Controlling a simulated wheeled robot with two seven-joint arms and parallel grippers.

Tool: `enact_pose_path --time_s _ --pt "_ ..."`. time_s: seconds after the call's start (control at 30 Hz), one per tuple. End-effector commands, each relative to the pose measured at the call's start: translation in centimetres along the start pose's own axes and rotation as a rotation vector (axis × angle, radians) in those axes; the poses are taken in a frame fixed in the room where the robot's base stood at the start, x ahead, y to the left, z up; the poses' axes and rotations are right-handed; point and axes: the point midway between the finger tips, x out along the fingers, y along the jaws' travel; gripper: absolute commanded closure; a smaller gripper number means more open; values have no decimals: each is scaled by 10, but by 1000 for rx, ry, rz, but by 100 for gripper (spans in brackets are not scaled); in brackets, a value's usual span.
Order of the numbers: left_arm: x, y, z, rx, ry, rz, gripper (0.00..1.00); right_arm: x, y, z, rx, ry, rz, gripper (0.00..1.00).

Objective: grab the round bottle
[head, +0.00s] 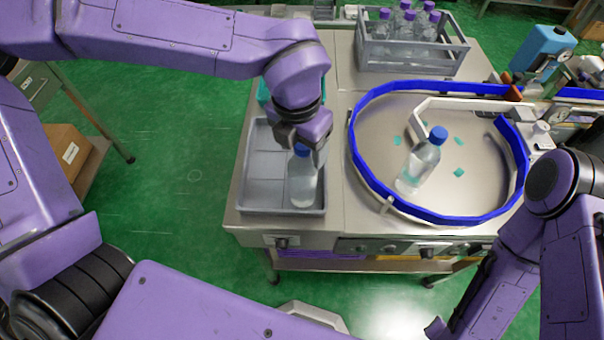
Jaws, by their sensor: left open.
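A clear bottle with a blue cap (303,185) stands in the left part of the worktop, inside a grey tray (250,208). My left gripper (303,146) is open and comes down from above at the bottle's cap; its fingers hide part of the cap and neck. I cannot tell whether they touch it. A second clear bottle with a blue cap (420,165) stands, looking tilted in this view, on the round turntable (385,125). Which of the two is the round one is hard to tell. My right arm shows at the lower right; its gripper is out of view.
A grey crate (413,58) with several purple-capped bottles stands at the back. A blue rail (352,140) rings the turntable, with small teal pieces on it. A blue-topped device (543,45) stands back right.

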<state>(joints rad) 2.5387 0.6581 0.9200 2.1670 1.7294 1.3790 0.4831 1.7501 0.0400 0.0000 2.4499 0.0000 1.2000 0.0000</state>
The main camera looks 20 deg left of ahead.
Motion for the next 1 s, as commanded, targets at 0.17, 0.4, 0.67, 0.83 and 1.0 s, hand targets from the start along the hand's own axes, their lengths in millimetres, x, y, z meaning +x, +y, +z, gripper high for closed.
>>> enact_pose_path --time_s 0.17,0.4,0.67,0.83,1.0 --pt "0 0 0 1 0 0 50 0 0 0 0 0 0 57" --pt "0 0 0 1 0 0 100 0 0 0 0 0 0 57" --pt "0 0 0 1 1 0 100 0 0 0 0 0 0 57" --pt "0 0 0 1 1 0 100 0 0 0 0 0 0 57" --pt "0 0 0 1 1 0 100 0 0 0 0 0 0 57"
